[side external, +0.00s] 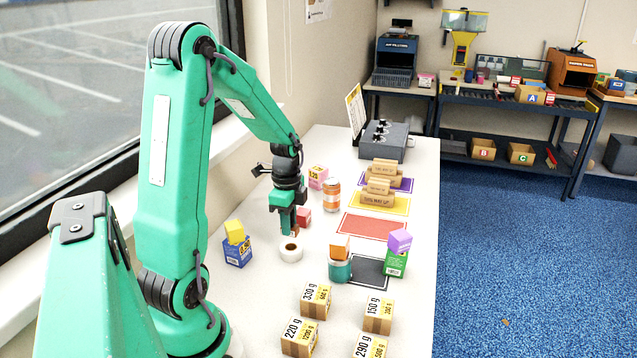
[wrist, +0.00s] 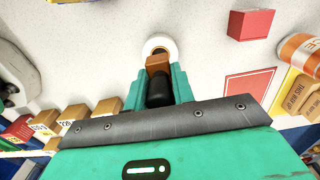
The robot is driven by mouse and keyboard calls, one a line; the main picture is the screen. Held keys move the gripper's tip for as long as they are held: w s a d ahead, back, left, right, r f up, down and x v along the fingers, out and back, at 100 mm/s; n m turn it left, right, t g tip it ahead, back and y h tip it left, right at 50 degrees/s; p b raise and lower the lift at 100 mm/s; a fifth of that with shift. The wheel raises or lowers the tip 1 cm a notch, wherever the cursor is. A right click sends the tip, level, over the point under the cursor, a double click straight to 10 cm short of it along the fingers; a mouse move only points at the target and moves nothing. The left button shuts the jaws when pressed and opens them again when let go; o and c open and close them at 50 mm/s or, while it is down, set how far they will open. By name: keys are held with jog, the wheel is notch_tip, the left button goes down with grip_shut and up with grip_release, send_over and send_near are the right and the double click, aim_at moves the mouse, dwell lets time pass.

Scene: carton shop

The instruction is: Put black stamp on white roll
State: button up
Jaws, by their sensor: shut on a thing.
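The white roll (side external: 291,250) stands on the white table with its hole facing up. It also shows in the wrist view (wrist: 150,46), just beyond my fingertips. My gripper (side external: 288,226) points down above the roll. It is shut on the black stamp (wrist: 160,92), which has a black handle between the green fingers and a brown block at its end (wrist: 157,64). In the wrist view the brown block overlaps the near side of the roll. I cannot tell whether the stamp touches the roll. The fingers hide most of the stamp in the side view.
A red block (wrist: 251,24) and an orange-and-white jar (side external: 332,196) stand behind the gripper. A blue box (side external: 238,252) carries a yellow block. A teal tin (side external: 340,270) carries an orange block. Several weight-marked cartons (side external: 316,300) stand in front. The red mat (side external: 374,227) is bare.

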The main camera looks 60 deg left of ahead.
jog(key=shift+f, duration=2)
jog(key=shift+f, duration=0.1)
jog(key=o, duration=1)
notch_tip(320, 180, up, 12)
jog(key=shift+r, duration=0.15)
